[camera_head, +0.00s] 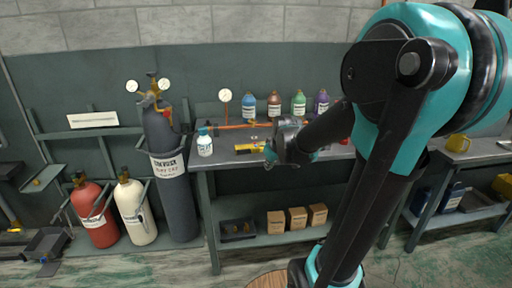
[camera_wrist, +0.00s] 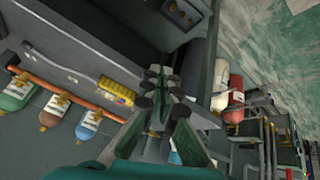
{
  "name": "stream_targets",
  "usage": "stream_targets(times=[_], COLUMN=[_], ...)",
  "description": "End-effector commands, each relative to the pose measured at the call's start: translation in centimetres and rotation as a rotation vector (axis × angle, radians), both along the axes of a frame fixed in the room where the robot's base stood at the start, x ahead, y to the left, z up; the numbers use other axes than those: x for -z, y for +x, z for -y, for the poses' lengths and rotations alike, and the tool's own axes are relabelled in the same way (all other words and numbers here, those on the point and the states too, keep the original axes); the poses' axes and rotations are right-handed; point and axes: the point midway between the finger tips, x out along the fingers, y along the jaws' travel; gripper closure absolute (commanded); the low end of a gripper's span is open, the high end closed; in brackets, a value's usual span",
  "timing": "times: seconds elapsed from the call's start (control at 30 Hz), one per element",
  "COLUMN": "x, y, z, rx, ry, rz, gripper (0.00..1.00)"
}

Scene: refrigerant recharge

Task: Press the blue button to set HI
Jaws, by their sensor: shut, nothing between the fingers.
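A yellow device (camera_wrist: 116,91) with a grey bar-like part lies on the bench in the wrist view, left of my gripper (camera_wrist: 164,78). Small coloured spots show near its end, one bluish, but they are too small to tell clearly as a blue button. In the head view the yellow device (camera_head: 249,148) sits near the bench's front edge. My gripper (camera_head: 276,154) is just right of it and partly hides that area. My gripper's fingers are shut with nothing between them. No contact with the device can be made out.
The grey workbench (camera_head: 222,162) holds a white bottle (camera_head: 205,143) at left and several coloured bottles (camera_head: 249,105) behind an orange pipe (camera_head: 240,127). A tall grey cylinder (camera_head: 166,190) stands left of the bench. Cardboard boxes (camera_head: 297,217) sit on the lower shelf.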

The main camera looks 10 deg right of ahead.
Motion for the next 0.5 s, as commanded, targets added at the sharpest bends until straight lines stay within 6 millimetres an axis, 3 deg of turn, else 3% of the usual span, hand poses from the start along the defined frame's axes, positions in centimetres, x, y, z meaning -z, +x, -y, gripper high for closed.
stream_targets(times=[0.03, 0.3, 0.5], x=[-1.0, -5.9, -8.5], y=[2.1, 12.7, 18.4], z=[-0.2, -1.2, -1.7], rx=[-0.034, -0.247, -0.356], ry=[-0.014, -0.130, -0.207], rz=[0.021, 0.157, 0.234], gripper=[1.00, 1.00, 1.00])
